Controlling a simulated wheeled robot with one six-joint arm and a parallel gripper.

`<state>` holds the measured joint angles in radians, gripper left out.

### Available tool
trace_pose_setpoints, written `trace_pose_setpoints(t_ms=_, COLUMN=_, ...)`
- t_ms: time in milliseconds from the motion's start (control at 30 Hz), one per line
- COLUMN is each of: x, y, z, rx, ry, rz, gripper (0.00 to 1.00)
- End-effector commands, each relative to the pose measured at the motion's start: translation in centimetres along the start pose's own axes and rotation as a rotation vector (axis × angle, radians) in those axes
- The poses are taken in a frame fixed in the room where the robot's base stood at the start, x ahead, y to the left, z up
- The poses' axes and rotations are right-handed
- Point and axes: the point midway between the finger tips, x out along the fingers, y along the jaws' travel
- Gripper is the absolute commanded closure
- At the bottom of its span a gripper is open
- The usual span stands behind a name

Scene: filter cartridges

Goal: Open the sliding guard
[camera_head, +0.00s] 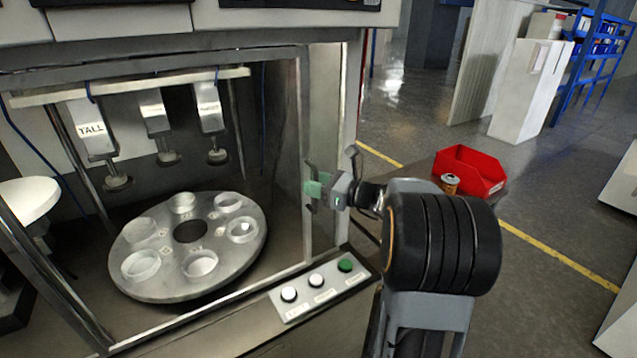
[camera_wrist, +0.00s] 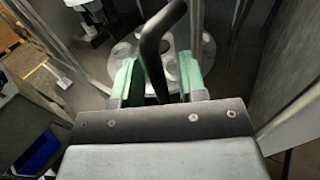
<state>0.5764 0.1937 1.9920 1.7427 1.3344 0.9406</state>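The sliding guard (camera_head: 322,110) stands at the front right of the machine, where a pale upright frame is visible. I cannot tell how far the guard is shut, as any clear panel is hard to make out. My gripper (camera_head: 314,188) is at this upright, with green finger pads. In the wrist view, a dark bent handle bar (camera_wrist: 152,45) passes between the two pads of my gripper (camera_wrist: 160,82). The pads are apart, with gaps showing on both sides of the bar. The lower end of the bar is hidden behind my gripper body.
A round turntable (camera_head: 190,232) with several cups sits inside the machine under three presses. A button panel (camera_head: 320,287) with three buttons is below my gripper. A red bin (camera_head: 470,168) with a small cartridge (camera_head: 450,183) is at right. Open floor lies beyond.

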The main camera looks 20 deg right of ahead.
Motion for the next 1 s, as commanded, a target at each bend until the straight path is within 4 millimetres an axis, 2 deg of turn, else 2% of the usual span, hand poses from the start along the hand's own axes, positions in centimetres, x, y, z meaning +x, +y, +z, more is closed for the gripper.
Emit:
trace_pose_setpoints(t_ms=233, x=0.01, y=0.0, z=-0.01, rx=0.0, ry=0.0, rz=0.0, gripper=0.63)
trace_pose_setpoints(t_ms=633, x=-0.01, y=-0.01, z=-0.01, rx=0.0, ry=0.001, rz=0.0, gripper=1.0)
trace_pose_setpoints(t_ms=900, x=-0.02, y=-0.02, z=0.0, rx=0.0, ry=0.001, rz=-0.001, gripper=1.0)
trace_pose_setpoints(t_ms=933, x=-0.69, y=-0.87, z=-0.04, rx=-0.001, ry=0.001, rz=-0.004, gripper=1.0)
trace_pose_setpoints(t_ms=1000, x=-0.34, y=-0.47, z=0.01, rx=-0.001, ry=0.001, rz=-0.006, gripper=1.0)
